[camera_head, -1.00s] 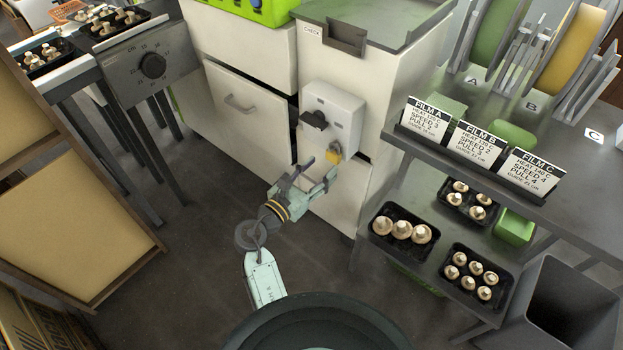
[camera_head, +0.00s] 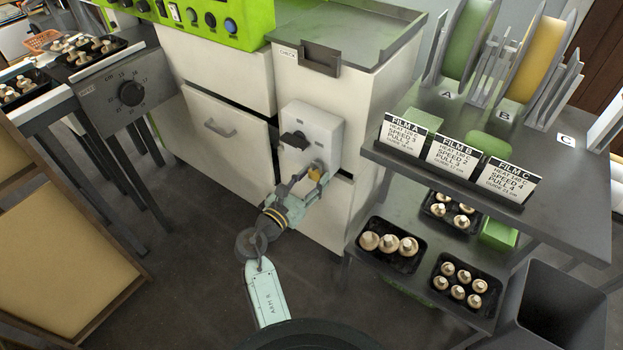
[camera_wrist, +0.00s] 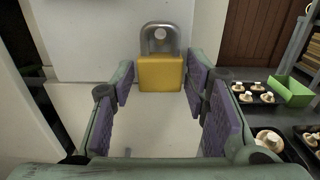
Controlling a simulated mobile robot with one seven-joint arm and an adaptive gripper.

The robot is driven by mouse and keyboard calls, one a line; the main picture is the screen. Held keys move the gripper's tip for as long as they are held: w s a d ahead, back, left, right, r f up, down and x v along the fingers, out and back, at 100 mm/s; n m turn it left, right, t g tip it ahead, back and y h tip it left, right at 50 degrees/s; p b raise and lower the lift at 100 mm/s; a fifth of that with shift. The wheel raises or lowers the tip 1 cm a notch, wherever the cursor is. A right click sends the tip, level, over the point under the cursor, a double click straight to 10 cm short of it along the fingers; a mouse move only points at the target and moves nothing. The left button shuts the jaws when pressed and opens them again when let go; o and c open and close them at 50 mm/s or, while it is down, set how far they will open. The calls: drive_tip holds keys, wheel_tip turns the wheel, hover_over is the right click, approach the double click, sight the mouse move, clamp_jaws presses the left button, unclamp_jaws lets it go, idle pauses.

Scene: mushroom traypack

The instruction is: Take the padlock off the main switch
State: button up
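The padlock (camera_wrist: 160,73) has a yellow body and a grey shackle, and hangs upright in the wrist view. In the head view the padlock (camera_head: 315,173) is at the lower right of the main switch (camera_head: 311,137), a pale box with a black handle on the front of the white cabinet. My gripper (camera_head: 310,180) is at the padlock in the head view. In the wrist view my gripper (camera_wrist: 160,88) is open, with purple pads on either side of the padlock's body and gaps between them. What the shackle passes through is not clear.
To the right stands a grey bench (camera_head: 575,215) with film signs, reels and mushroom trays on its lower shelf. A dark bin (camera_head: 555,310) is at the lower right. A small table with a dial (camera_head: 130,92) is at the left. The floor before the cabinet is clear.

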drive_tip(key=c, duration=0.6)
drive_tip(key=shift+o, duration=0.2)
drive_tip(key=shift+r+p, duration=0.6)
drive_tip(key=shift+p, duration=0.25)
drive_tip(key=shift+s+a, duration=0.1)
drive_tip(key=p+v, duration=0.2)
drive_tip(key=v, duration=0.5)
idle(0.6)
